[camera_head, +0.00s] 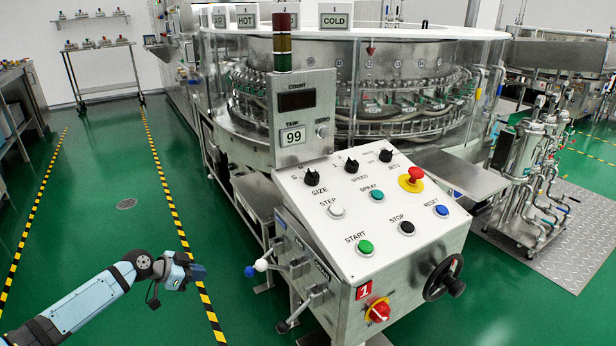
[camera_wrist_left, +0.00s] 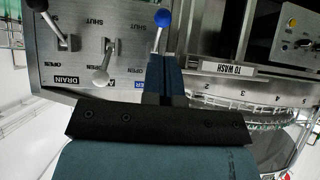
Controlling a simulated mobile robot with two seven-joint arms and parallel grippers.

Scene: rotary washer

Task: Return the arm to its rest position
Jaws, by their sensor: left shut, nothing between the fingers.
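My left arm comes in from the lower left in the head view, and its gripper (camera_head: 197,272) hangs in the air left of the control console (camera_head: 405,242). The gripper is shut and empty. In the left wrist view its closed dark blue fingers (camera_wrist_left: 168,75) point toward the console's valve panel. A blue-knobbed lever (camera_wrist_left: 161,20) appears just beyond the fingertips there; in the head view this lever (camera_head: 252,270) is to the right of the gripper with a gap between them. My right gripper is not in view.
A white-knobbed lever (camera_wrist_left: 101,77) and a black-knobbed lever (camera_head: 284,326) also stick out from the console's left side. The round washer (camera_head: 365,95) stands behind. A pipe-and-filter unit (camera_head: 530,175) is at right. Green floor (camera_head: 100,215) left of the console is open.

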